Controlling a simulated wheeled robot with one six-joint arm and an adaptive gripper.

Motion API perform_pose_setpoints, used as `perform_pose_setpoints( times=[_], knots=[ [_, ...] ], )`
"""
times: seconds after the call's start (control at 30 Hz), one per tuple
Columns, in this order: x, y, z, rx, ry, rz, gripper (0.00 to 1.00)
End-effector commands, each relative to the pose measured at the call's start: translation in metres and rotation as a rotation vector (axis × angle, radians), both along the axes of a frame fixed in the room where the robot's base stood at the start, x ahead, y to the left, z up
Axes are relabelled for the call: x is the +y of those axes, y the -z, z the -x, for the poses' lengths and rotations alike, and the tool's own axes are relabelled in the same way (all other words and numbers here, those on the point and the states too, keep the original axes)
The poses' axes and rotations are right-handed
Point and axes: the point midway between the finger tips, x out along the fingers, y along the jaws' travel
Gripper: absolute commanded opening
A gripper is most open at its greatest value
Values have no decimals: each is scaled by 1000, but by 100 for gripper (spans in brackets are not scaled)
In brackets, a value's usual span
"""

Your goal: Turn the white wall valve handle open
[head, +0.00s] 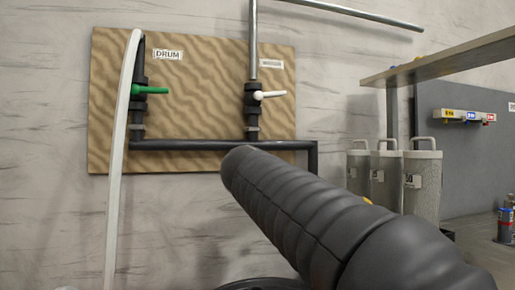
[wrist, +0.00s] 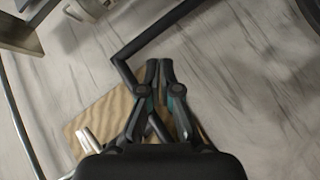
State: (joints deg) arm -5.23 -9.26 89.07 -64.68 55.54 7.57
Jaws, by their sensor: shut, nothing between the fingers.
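The white valve handle (head: 272,95) points right, roughly level, across the upright dark pipe on the right side of the wooden board (head: 200,70). In the head view my gripper is not visible, and my dark arm covers the lower middle. In the wrist view my gripper (wrist: 159,66) has its fingers together with nothing between them, in front of the board (wrist: 108,112) and a dark pipe. A pale piece (wrist: 86,139) shows at lower left of the wrist view; I cannot tell whether it is the white handle.
A green handle (head: 152,90) sits on the left pipe by the DRUM label (head: 168,54). A pale hose (head: 120,150) hangs at the left. A dark pipe (head: 200,145) runs along the board's bottom. Grey canisters (head: 422,185) and a shelf (head: 450,58) stand at the right.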

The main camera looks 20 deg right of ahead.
Motion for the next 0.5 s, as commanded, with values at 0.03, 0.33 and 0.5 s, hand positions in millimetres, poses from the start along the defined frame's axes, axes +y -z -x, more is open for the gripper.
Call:
perform_pose_setpoints(
  times=[0.03,0.33,0.5],
  knots=[
    [-18,14,1,9,38,1,0],
    [-122,42,2,6,148,33,0],
    [-160,33,-19,73,10,234,0]
  ],
)
